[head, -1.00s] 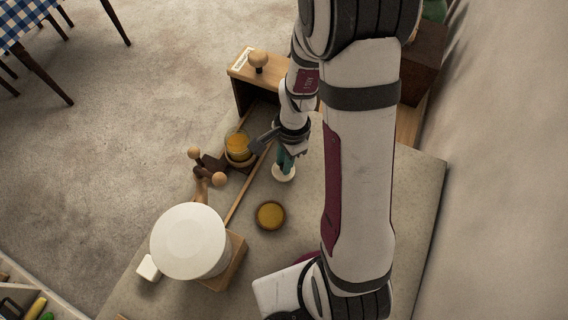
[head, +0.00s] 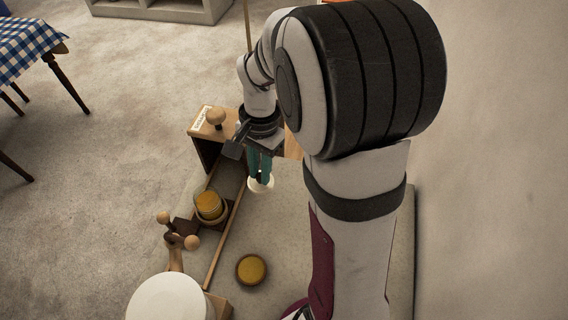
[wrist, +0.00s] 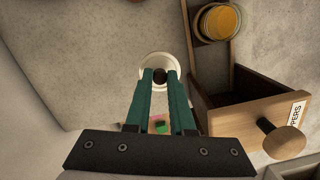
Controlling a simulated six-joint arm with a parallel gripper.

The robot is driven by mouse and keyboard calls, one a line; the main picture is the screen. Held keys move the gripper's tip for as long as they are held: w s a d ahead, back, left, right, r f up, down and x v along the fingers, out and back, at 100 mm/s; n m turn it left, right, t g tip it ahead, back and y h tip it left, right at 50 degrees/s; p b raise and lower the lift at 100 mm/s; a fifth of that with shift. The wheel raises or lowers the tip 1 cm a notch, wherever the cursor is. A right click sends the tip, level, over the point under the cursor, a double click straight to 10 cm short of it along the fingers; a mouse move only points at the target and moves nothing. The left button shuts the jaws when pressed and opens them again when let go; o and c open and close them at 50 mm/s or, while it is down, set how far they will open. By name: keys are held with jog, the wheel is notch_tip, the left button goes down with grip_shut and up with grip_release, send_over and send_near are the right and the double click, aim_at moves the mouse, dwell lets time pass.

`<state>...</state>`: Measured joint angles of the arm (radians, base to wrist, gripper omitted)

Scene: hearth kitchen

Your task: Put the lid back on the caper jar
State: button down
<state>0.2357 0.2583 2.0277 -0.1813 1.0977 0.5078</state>
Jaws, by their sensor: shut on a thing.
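My gripper (wrist: 160,76) points down with its teal fingers shut on the dark knob of a white round lid (wrist: 146,62). The lid also shows in the head view (head: 261,187), below the fingers. Its height above the counter is hard to tell. A glass jar with yellow contents (head: 209,206), which I take for the caper jar, stands upright in a round holder, left of and nearer than my gripper. It also shows at the top right of the wrist view (wrist: 220,21). The lid is apart from the jar, and the jar's top shows no lid.
A wooden front with a round knob and label (head: 203,124) stands beyond the jar. A wooden rail (head: 223,238) runs between jar and lid. A dark fixture with wooden knobs (head: 180,231) adjoins the jar. A round mustard-topped piece (head: 251,269) and white cylinder (head: 165,302) stand nearer.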

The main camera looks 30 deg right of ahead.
jog(key=w+a+r+n, duration=0.3)
jog(key=w+a, duration=0.3)
jog(key=a, duration=0.6)
notch_tip(320, 180, down, 6)
jog(key=shift+d, duration=0.2)
jog(key=shift+f, duration=0.2)
dwell(1.0)
jog(key=c, duration=0.7)
grip_release()
jog(key=shift+o, duration=0.3)
jog(key=o, duration=0.4)
jog(key=shift+o, duration=0.2)
